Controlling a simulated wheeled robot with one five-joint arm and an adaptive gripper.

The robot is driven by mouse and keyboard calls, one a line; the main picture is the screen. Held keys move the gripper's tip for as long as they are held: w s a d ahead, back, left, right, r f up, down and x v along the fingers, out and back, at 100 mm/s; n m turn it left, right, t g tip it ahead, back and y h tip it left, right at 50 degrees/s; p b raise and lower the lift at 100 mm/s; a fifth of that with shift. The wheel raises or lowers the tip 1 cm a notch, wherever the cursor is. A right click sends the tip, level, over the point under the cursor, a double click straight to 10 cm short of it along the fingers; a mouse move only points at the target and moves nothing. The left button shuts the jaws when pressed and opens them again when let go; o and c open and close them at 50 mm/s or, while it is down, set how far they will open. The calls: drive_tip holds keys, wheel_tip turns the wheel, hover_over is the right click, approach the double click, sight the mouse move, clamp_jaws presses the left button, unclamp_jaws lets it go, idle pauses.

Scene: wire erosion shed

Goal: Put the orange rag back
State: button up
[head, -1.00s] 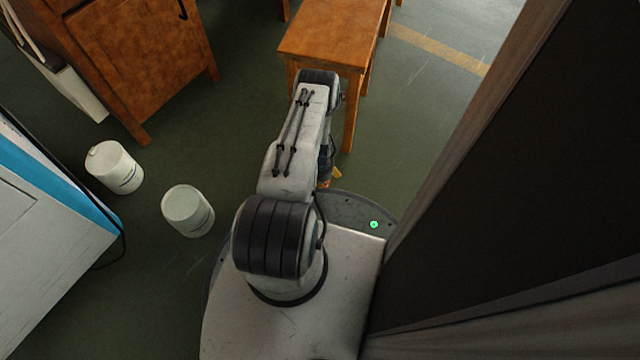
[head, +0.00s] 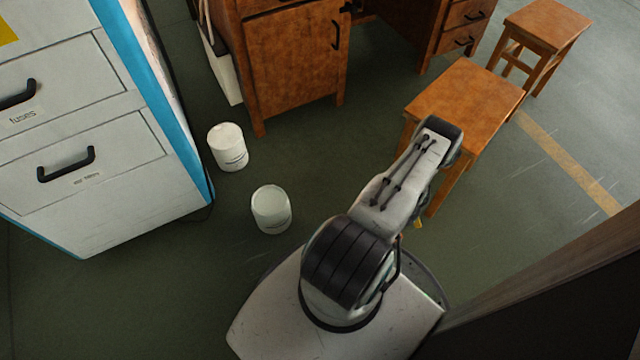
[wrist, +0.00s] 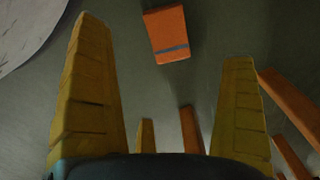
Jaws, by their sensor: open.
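The orange rag (wrist: 167,34) shows in the wrist view at the top centre, as a flat orange block with a grey stripe near one end. It appears to lie on the green floor, beyond the tips of my gripper. My gripper (wrist: 162,60) is open, with its two yellow fingers apart and nothing between them. In the head view my arm reaches toward the near wooden stool, and only a small yellow bit of my gripper shows below it. The rag cannot be made out in the head view.
A wooden stool (head: 465,92) stands close by my arm, with another stool (head: 548,24) behind it. Two white tubs (head: 228,147) (head: 271,209) stand on the floor. A grey drawer cabinet (head: 100,205) is at left, a wooden desk (head: 295,60) behind. A dark panel (head: 570,310) is close at right.

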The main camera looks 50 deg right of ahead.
drive_tip(key=w+d+r+n, duration=0.1)
drive_tip(key=w+r+n, duration=0.2)
drive_tip(key=w+r, duration=0.7)
drive_tip(key=w+r+n, duration=0.3)
drive_tip(key=w+r, duration=0.5)
drive_tip(key=r, duration=0.5)
drive_tip(key=w+a+r+n, duration=0.3)
drive_tip(key=w+a+r, duration=0.4)
drive_tip(key=r, duration=0.4)
drive_tip(key=w+a+r+n+t, duration=0.1)
drive_tip(key=a+r+n, duration=0.5)
drive_tip(key=a+r, duration=0.95)
drive_tip(key=s+a+r+n, duration=0.3)
drive_tip(key=s+a, duration=0.3)
drive_tip(key=a, duration=0.2)
drive_tip(key=s+a+r+n+t, duration=0.1)
drive_tip(key=s+a+r+n, duration=0.2)
drive_tip(key=s+a, duration=0.4)
drive_tip(key=shift+s+a+r+n, duration=0.2)
drive_tip(key=shift+a+r+n, duration=0.1)
drive_tip(key=shift+a+r, duration=0.4)
drive_tip(key=shift+d+r, duration=0.1)
drive_tip(key=shift+d, duration=0.05)
